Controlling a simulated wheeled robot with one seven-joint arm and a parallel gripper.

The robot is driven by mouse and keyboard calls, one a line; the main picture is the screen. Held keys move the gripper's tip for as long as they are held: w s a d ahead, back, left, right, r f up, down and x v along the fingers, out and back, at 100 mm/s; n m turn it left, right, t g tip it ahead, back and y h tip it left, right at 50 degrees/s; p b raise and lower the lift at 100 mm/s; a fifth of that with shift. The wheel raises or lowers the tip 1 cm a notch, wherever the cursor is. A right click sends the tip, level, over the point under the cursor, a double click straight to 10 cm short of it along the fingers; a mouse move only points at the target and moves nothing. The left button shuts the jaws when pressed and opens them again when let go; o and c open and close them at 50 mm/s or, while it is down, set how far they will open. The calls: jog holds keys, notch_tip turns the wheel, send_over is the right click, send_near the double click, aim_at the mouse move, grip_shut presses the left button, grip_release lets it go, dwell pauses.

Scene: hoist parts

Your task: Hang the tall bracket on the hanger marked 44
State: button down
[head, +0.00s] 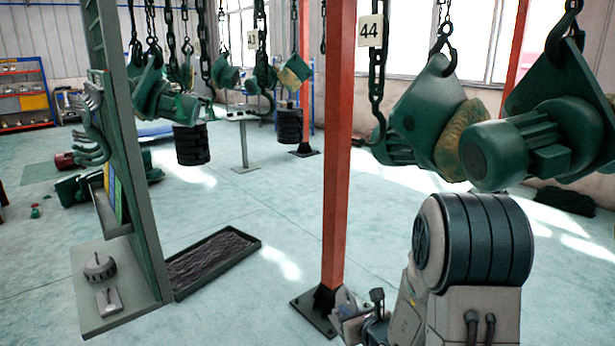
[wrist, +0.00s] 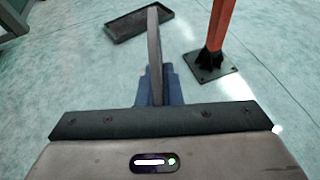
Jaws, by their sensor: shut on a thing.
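The marker reading 44 (head: 370,31) hangs on a dark chain at the upper right in the head view. The chain ends in an open hook (head: 377,128), with green hoist parts close behind and to its right. In the wrist view my gripper (wrist: 156,90) is shut on a thin grey piece (wrist: 154,45), seen nearly edge-on and standing up past the fingers. It appears to be the tall bracket, but its full shape does not show. In the head view my gripper (head: 362,322) is low, by the red post's foot, well below the hook and partly hidden by my arm.
A red post (head: 337,150) on a dark base plate (head: 312,312) stands beside my gripper. Green motors (head: 520,148) hang at right. A dark tray (head: 213,262) lies on the floor, next to a grey rack (head: 120,130). Open floor lies between.

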jog(key=s+a+r+n+y+p, duration=0.1)
jog(key=a+r+y+p, duration=0.15)
jog(key=r, duration=1.05)
jog(key=s+a+r+n+y+p, duration=0.15)
jog(key=r+p, duration=0.25)
jog(key=r, duration=1)
jog(key=s+a+r+y+p, duration=0.2)
jog(key=a+r+p, duration=0.1)
jog(key=r, duration=1)
jog(key=w+d+f, duration=0.2)
jog(key=w+d, duration=0.5)
jog(key=d, duration=0.2)
jog(key=shift+w+d+f, duration=0.2)
jog(key=shift+w+f, duration=0.1)
jog(key=shift+f, duration=0.1)
jog(key=shift+d, duration=0.25)
jog(key=shift+f+b, duration=0.5)
jog(key=shift+b, duration=0.05)
